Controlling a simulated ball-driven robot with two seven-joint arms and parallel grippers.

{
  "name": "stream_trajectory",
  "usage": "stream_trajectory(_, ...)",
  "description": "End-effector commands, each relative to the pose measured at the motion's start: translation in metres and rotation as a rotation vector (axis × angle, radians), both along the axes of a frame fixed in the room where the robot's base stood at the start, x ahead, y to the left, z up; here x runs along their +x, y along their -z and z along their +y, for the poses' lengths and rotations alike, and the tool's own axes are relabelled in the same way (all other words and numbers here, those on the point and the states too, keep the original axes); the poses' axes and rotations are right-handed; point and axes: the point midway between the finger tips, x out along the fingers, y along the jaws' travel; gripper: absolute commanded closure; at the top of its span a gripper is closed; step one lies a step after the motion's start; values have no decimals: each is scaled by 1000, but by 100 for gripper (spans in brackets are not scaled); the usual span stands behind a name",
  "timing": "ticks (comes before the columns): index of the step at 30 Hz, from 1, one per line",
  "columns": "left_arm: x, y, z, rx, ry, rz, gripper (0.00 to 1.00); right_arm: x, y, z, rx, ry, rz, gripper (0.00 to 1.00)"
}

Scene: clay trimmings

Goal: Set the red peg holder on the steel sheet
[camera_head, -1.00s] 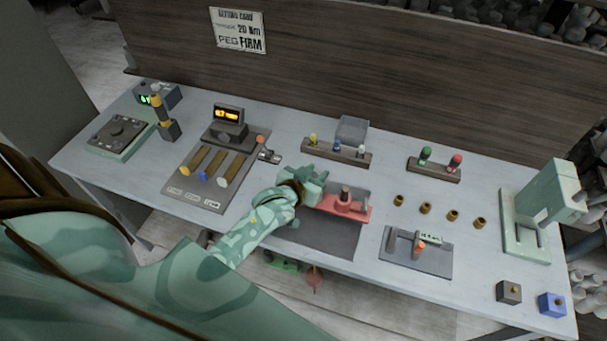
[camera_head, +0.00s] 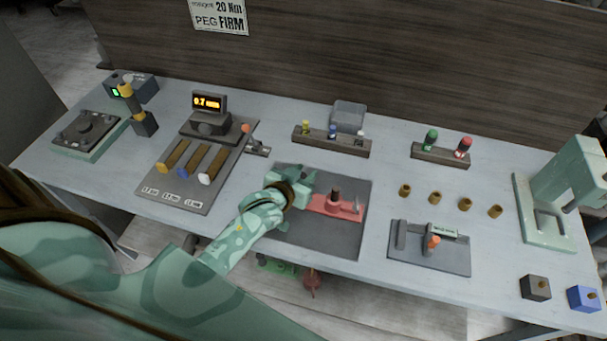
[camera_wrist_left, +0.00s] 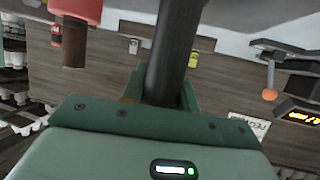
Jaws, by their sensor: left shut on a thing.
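The red peg holder (camera_head: 325,206) has an upright dark post and a small grey piece at its right end. It is over the dark grey steel sheet (camera_head: 325,240), within its outline; I cannot tell whether it touches. My left gripper (camera_head: 303,190) is shut on the holder at its left end. In the left wrist view a dark rod (camera_wrist_left: 175,50) stands between the fingers, and a red part (camera_wrist_left: 76,9) shows at the top left. The gripper and forearm hide part of the sheet's left side. My right gripper is not in view.
Left of the sheet is a grey board (camera_head: 180,200) with several coloured-tipped handles. Behind are a peg rack (camera_head: 330,145) and a grey bin (camera_head: 349,115). Several brass bushings (camera_head: 435,198), a grey fixture (camera_head: 430,255) and a green press (camera_head: 545,225) stand to the right.

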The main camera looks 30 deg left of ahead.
Motion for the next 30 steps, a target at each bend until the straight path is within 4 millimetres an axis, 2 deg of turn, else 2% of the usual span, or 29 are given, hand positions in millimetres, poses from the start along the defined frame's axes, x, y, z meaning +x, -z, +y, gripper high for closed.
stream_trajectory(4, 1, 1, 0, -3, 0, -3, 100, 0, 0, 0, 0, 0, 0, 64)
stream_trajectory(5, 0, 2, 0, -1, 0, 0, 65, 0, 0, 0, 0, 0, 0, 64)
stream_trajectory(6, 0, 2, 0, -1, 0, 0, 53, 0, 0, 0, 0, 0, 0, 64)
stream_trajectory(7, 0, 2, 0, 0, 0, 0, 48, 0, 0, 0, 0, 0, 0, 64)
stream_trajectory(17, -1, -2, 0, 0, 0, -1, 48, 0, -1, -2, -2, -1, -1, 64)
stream_trajectory(20, -13, -7, 0, -1, 0, 1, 48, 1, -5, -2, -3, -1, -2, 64)
stream_trajectory(30, -85, -37, -1, -1, -1, 1, 48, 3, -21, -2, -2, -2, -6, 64)
